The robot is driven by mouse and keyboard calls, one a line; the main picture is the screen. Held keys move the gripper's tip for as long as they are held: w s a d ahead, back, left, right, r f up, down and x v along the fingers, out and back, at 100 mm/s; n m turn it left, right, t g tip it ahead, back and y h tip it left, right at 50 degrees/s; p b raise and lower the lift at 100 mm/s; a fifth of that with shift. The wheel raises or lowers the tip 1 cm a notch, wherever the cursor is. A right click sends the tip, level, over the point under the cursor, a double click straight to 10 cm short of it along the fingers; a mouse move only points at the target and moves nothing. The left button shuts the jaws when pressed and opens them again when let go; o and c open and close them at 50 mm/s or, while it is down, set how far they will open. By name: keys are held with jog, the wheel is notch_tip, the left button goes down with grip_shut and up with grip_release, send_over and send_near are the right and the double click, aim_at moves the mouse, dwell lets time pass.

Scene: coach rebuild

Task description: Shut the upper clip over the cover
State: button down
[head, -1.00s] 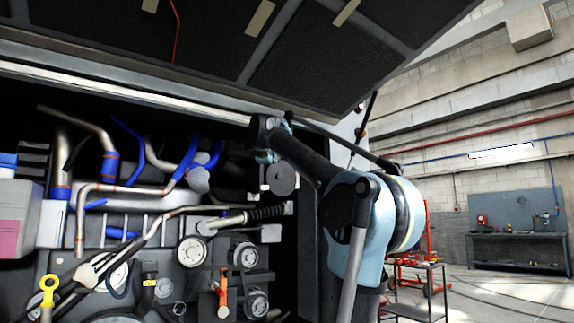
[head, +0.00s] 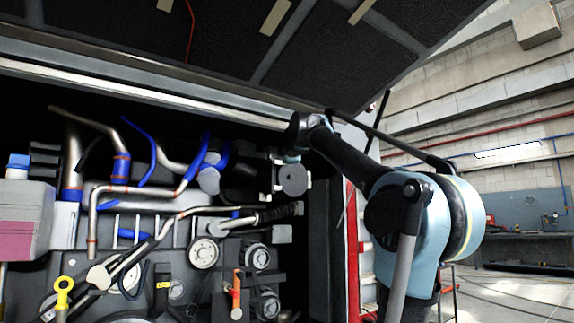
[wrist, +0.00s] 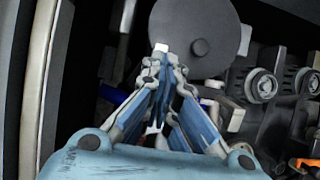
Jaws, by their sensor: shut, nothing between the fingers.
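The cover is a round grey disc (head: 292,180) with a darker knob at its middle, set in the engine bay. It fills the top of the wrist view (wrist: 190,25). Small pale blocks, which look like clips, show at its edge; one pale piece (wrist: 161,47) is just beyond my fingertips. I cannot tell for sure which is the upper clip or whether it is open. My gripper (wrist: 161,75) is shut and empty, its tips close to the cover's lower left edge in the wrist view. In the head view my arm's end hides most of the gripper.
Blue and metal pipes (head: 120,165) and several pulleys (head: 203,253) crowd the bay left of and below the cover. The raised hatch (head: 330,45) hangs above. A dark panel (head: 325,240) stands right of the cover. A workbench (head: 525,250) is far off right.

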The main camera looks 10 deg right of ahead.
jog(key=s+d, duration=0.6)
jog(key=s, duration=0.5)
dwell(0.3)
jog(key=s+d+f+m+g+h, duration=0.2)
jog(key=d+f+m+g, duration=0.15)
jog(key=f, duration=0.95)
jog(key=s+d+f+m+g+h, duration=0.25)
jog(key=f+m, duration=0.25)
jog(key=f, duration=0.7)
jog(key=s+d+f+m+g+h, duration=0.15)
jog(key=d+f+m, duration=0.3)
jog(key=f, duration=0.85)
jog(key=s+a+f+m+g+y, duration=0.1)
jog(key=s+a+f+g+y, duration=0.1)
jog(key=s+f, duration=0.5)
jog(key=s+a+f+m+g+y, duration=0.2)
jog(key=s+a+f, duration=0.3)
jog(key=f, duration=1.3)
jog(key=s+a+f+m+g+y, duration=0.1)
jog(key=s+a+f+g, duration=0.3)
jog(key=s+f, duration=0.5)
notch_tip(320, 180, down, 4)
jog(key=shift+f+m+y, duration=0.2)
jog(key=shift+m+y, duration=0.1)
jog(key=shift+y, duration=0.4)
